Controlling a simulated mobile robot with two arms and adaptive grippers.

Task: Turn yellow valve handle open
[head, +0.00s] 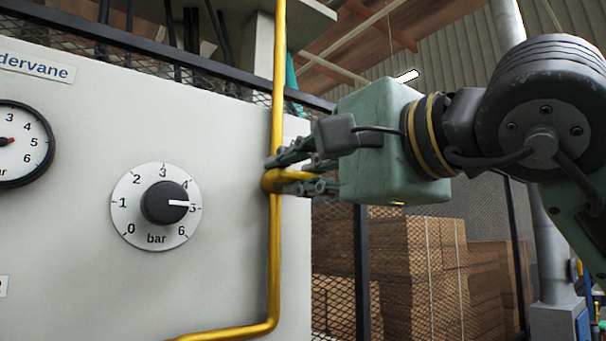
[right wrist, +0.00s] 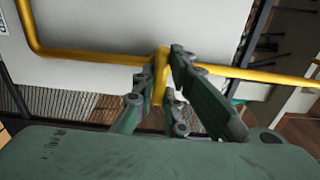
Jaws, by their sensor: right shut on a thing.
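The yellow valve handle (head: 271,181) sits on a vertical yellow pipe (head: 279,90) at the right edge of the white panel. My right gripper (head: 285,172) comes in from the right and is shut on the handle. In the right wrist view the handle (right wrist: 160,68) stands between the two green fingers (right wrist: 162,85), with the pipe (right wrist: 95,57) running across behind it. The fingers partly hide the handle in the head view. My left gripper is in neither view.
The white panel (head: 235,280) carries a dial knob (head: 165,203) pointing near 5 bar and a gauge (head: 15,145) at the left edge. A dark mesh fence (head: 361,270) stands right of the panel, with stacked cardboard boxes (head: 430,260) behind it.

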